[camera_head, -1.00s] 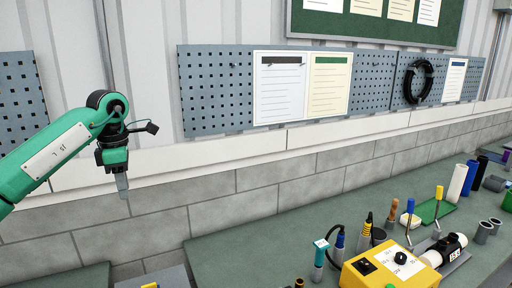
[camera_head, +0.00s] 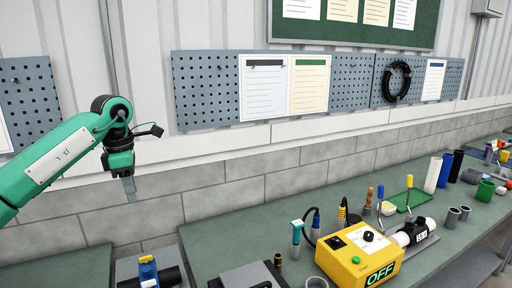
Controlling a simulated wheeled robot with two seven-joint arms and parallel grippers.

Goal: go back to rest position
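My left gripper (camera_head: 130,190) shows at the left in the head view, raised in front of the block wall and pointing down. Its fingers look close together, but I see them edge-on and cannot tell whether they are open or shut. No object shows below its tips. My green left arm comes in from the left edge. My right gripper is not in view.
A green-topped workbench (camera_head: 215,240) runs along the wall. It bears a yellow box with an "OFF" display (camera_head: 358,255), several tools, a white cylinder (camera_head: 433,174) and a green tray (camera_head: 408,200). A pegboard (camera_head: 205,90) hangs behind.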

